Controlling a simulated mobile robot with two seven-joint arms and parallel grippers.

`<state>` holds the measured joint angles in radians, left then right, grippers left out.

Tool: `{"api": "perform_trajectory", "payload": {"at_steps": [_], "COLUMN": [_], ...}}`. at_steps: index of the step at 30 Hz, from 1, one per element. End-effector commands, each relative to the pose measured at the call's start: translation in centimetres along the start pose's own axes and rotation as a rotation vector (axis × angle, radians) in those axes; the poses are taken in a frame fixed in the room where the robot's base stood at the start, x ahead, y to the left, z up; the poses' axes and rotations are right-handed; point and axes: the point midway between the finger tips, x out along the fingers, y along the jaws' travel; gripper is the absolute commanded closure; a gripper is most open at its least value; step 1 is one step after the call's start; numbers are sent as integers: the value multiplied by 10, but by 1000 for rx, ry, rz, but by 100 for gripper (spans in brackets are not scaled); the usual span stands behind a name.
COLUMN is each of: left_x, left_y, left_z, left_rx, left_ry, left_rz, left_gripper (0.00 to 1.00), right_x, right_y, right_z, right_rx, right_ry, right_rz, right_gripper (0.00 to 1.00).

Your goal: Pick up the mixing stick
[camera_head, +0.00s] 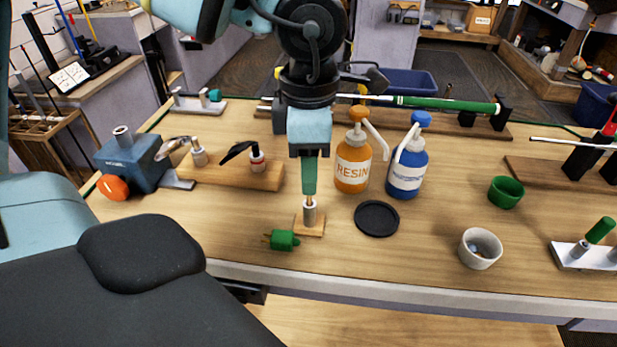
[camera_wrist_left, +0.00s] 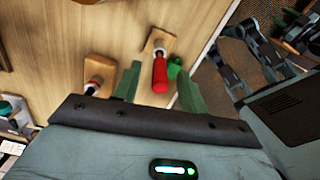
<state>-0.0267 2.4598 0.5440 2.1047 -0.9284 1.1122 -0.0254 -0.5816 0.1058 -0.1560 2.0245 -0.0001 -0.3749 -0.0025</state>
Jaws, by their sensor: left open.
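The mixing stick appears to be the red-handled piece (camera_wrist_left: 160,75) standing on a small wooden base (camera_wrist_left: 158,42) in the left wrist view. In the head view its metal lower part (camera_head: 310,214) shows upright on the small wooden base (camera_head: 314,230), and the red handle is hidden behind my gripper. My left gripper (camera_head: 309,185) points down directly above it. In the left wrist view the two fingers (camera_wrist_left: 160,78) are apart, with the red handle between them in the picture. I cannot tell whether either finger touches it. My right gripper is not in view.
A green piece (camera_head: 282,240) lies close beside the base. An orange resin bottle (camera_head: 353,165), a blue bottle (camera_head: 405,170) and a black disc (camera_head: 377,219) stand right of it. A wooden block with tools (camera_head: 230,175) is left. The bench's front edge (camera_head: 400,287) is near.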

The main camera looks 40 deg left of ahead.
Motion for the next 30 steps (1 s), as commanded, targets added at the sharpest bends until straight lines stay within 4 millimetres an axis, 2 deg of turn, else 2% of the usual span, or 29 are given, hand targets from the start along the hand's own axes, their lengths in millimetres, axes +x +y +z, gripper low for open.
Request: {"api": "perform_trajectory", "payload": {"at_steps": [4,12,21,30], "left_x": [13,15,15,14], "left_y": [0,0,0,0], "left_z": [0,0,0,0], "left_rx": [1,1,0,0], "left_ry": [0,-2,-1,-2], "left_rz": [0,1,1,1], "left_gripper": [58,60,99,100], "right_x": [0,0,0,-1], "right_y": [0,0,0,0], "right_z": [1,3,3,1], "right_rx": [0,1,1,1], "right_ry": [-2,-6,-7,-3], "right_rz": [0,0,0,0], "right_gripper": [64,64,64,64]}}
